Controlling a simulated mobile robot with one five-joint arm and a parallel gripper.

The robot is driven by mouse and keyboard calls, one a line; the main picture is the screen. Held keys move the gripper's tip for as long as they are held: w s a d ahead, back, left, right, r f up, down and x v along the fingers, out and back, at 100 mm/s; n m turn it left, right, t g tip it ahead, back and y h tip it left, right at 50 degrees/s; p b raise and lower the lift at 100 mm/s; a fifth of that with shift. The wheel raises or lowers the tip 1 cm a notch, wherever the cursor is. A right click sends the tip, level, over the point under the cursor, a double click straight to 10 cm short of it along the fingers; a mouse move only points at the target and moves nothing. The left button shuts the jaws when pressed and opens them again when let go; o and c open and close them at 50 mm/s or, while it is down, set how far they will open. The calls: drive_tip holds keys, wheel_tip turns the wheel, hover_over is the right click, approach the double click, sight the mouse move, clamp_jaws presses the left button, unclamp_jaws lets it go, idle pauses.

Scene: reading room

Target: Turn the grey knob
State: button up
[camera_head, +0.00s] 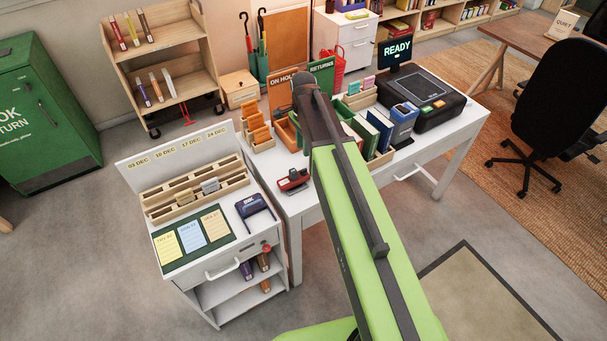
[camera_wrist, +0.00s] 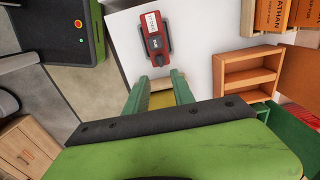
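I cannot clearly make out a grey knob in either view.
The white cabinet (camera_head: 211,265) carries a slotted wooden rack (camera_head: 172,214), coloured cards and a dark blue stamp-like thing (camera_head: 254,206). Wooden trays, books and a black machine (camera_head: 425,100) stand on the desk. In the wrist view a wooden box (camera_wrist: 233,87) stands at right. Open floor lies in front.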

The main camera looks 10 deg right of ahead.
sight(303, 170)
wheel_tip(303, 170, down, 11)
drive_tip(key=b, duration=0.9)
drive_tip(key=shift+r, duration=0.15)
clamp_jaws()
drive_tip(key=shift+a, duration=0.2)
drive_tip(key=shift+d, duration=0.2)
